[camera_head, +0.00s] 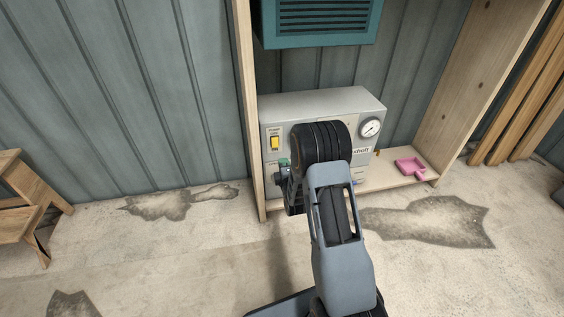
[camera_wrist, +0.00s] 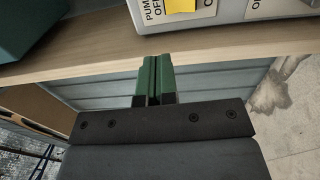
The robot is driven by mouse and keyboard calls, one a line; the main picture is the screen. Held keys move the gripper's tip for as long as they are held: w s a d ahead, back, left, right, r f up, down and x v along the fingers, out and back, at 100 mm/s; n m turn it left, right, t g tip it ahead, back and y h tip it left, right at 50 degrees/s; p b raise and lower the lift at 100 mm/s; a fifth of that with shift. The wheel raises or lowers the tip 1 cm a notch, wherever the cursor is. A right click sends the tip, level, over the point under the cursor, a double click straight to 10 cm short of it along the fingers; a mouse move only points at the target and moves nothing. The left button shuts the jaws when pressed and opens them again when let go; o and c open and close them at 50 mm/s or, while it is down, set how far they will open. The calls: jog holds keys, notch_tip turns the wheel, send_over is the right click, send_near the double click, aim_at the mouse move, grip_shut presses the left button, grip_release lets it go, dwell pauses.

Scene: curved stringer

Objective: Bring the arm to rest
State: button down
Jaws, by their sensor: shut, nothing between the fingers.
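My arm (camera_head: 340,240) reaches up from the bottom of the head view and bends at a black joint in front of a grey machine. My gripper (camera_head: 283,163) is partly hidden beside that joint, with a bit of green finger showing. In the wrist view my gripper (camera_wrist: 154,62) has its two green fingers pressed together with nothing between them. The fingertips appear close to the front edge of a wooden shelf; I cannot tell whether they touch it.
The grey machine (camera_head: 300,103) with a yellow switch and a gauge stands on the wooden shelf (camera_head: 390,181). A pink dustpan-like thing (camera_head: 410,167) lies at its right. A teal louvred box (camera_head: 318,22) is above. A wooden step stool (camera_head: 28,200) stands left. Stained floor around is clear.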

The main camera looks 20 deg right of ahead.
jog(key=s+a+r+m+g+y+p, duration=0.1)
jog(key=s+a+r+m+g+p, duration=0.15)
jog(key=r+p, duration=0.55)
jog(key=s+a+r+m+g+p, duration=0.1)
jog(key=s+r+m+g+p, duration=0.3)
jog(key=r, duration=0.7)
jog(key=a+r+m+y+p, duration=0.1)
jog(key=r+m+p, duration=0.1)
jog(key=r+p, duration=0.65)
jog(key=s+a+r+m+g+p, duration=0.2)
jog(key=s+r+m+g+p, duration=0.2)
jog(key=s+r, duration=0.6)
jog(key=s+a+r+m+g+p, duration=0.2)
jog(key=s+r+m+g+p, duration=0.2)
jog(key=s+r+p, duration=0.4)
jog(key=s+r, duration=0.1)
jog(key=s, duration=0.3)
jog(key=shift+r+y, duration=0.4)
jog(key=shift+s, duration=0.1)
